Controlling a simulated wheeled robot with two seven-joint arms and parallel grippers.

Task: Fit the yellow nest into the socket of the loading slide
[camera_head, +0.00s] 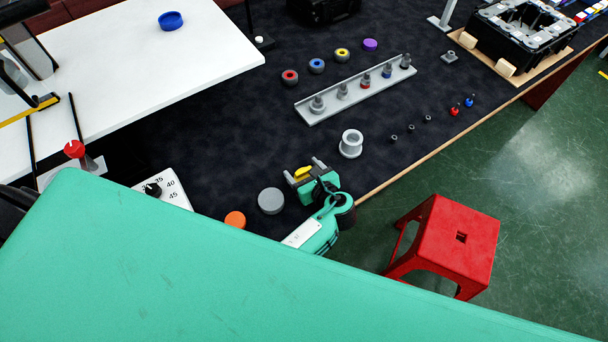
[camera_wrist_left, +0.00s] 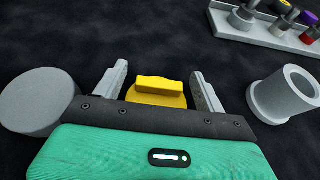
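A small yellow block (camera_head: 303,173) with a raised ridge on top lies on or just above the dark mat, between my left fingers. It also shows in the left wrist view (camera_wrist_left: 160,92), its near part hidden by the gripper body. My left gripper (camera_head: 305,172) is open, one finger on each side of the block, with a visible gap on both sides. A dark ring with a yellow centre (camera_head: 342,55) stands farther back. I cannot tell which thing is the loading slide or its socket. My right gripper is not in view.
A grey hollow cylinder (camera_head: 351,143) stands right of the gripper, and a grey disc (camera_head: 271,201) left of it. A grey rail (camera_head: 318,117) with several pegs lies behind. An orange disc (camera_head: 235,219) is near; a red stool (camera_head: 455,240) stands beyond the table edge.

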